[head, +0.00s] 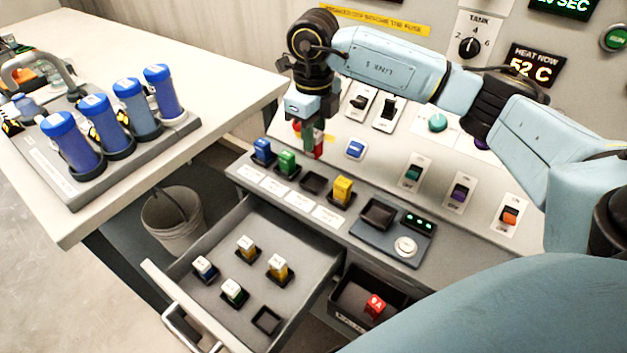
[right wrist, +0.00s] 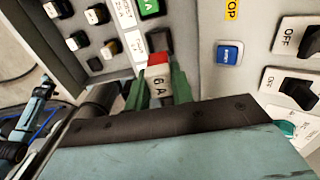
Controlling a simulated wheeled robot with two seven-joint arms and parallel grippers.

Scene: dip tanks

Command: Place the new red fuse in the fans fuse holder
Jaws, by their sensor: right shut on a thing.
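My right gripper (head: 308,135) is shut on a red and white fuse (right wrist: 158,78), its green fingers on either side of it. The fuse has "6 A" on its white part. In the head view the red fuse (head: 319,148) is mostly hidden by the fingers, above the back of the fuse row. The empty fuse holder (head: 314,184) is a dark socket between the green fuse (head: 287,162) and the yellow fuse (head: 343,190). In the right wrist view a dark socket (right wrist: 158,40) lies just beyond the held fuse. The holder labels are too small to read. My left gripper is not in view.
A blue fuse (head: 262,150) stands at the row's left end. The open drawer (head: 190,285) holds several white-topped fuses and one empty slot (head: 266,320). A red fuse (head: 375,305) lies in a dark bin (head: 345,318). Switches stand right of the row.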

